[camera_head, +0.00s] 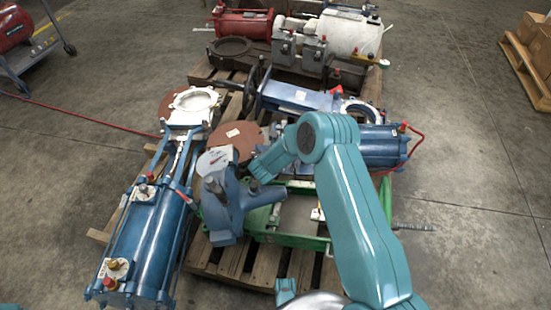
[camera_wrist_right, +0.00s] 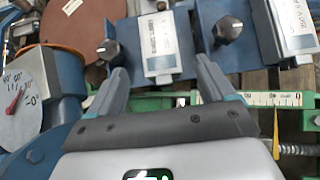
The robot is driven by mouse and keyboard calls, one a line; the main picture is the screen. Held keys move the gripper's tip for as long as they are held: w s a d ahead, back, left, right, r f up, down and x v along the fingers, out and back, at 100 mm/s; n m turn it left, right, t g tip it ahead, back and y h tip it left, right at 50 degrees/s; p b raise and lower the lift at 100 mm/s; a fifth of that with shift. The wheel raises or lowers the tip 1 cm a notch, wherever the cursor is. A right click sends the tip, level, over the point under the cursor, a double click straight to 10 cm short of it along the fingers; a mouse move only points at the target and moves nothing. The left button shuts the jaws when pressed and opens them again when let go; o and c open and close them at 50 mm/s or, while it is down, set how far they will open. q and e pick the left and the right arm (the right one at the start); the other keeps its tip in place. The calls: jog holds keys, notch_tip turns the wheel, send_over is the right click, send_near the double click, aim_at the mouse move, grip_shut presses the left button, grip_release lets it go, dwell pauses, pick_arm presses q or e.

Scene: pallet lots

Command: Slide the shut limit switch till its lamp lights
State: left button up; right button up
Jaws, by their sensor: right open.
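In the right wrist view, two blue switch boxes with pale labelled faces stand ahead: one in the middle (camera_wrist_right: 157,62) and one at the upper right (camera_wrist_right: 284,27). Their labels are too blurred to read surely, so I cannot tell which is the shut limit switch. Each has a black knob at its left. I make out no lit lamp. In the head view my right arm covers this area. My left gripper is out of view.
A white dial (camera_wrist_right: 20,108) with a red pointer is at left, near a brown disc (camera_wrist_right: 82,22). A blue cylinder (camera_head: 150,235) lies on the pallet's left. Open floor (camera_head: 470,230) is at right.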

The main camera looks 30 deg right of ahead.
jog(key=b+x, duration=0.2)
jog(key=x, duration=0.6)
jog(key=shift+d+f+b, duration=0.15)
jog(key=shift+f+b, duration=0.15)
jog(key=shift+b, duration=0.05)
jog(key=shift+w+d+f, duration=0.25)
jog(key=shift+w, duration=0.1)
jog(key=c, duration=1.4)
jog(key=shift+s+d+b, duration=0.2)
jog(key=shift+d+b, duration=0.1)
jog(key=shift+b, duration=0.2)
jog(key=shift+r, duration=0.1)
jog(key=o, duration=1.4)
